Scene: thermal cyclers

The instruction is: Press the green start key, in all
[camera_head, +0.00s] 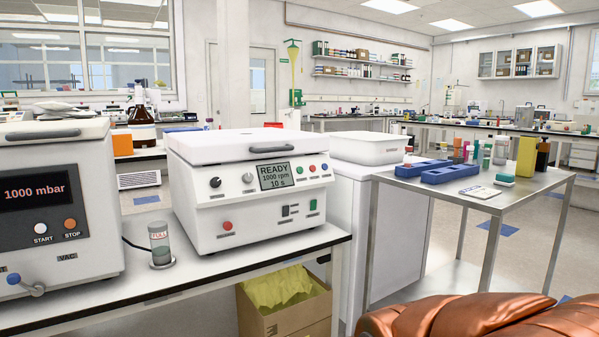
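A white benchtop device (250,192) with a closed lid stands on the bench at centre left. Its display (273,176) reads READY, 1000 rpm, 10 s. A green key (313,205) sits low on the right of its front panel. The labels by these keys are too small to read, so I cannot tell which one is start. My gripper is not in view.
Left of it, a vacuum unit (55,205) shows 1000 mbar, with START and STOP buttons. A small capped vial (160,245) stands between them near the bench edge. A metal cart (480,190) with blue racks stands at right. An open cardboard box (285,305) is below the bench.

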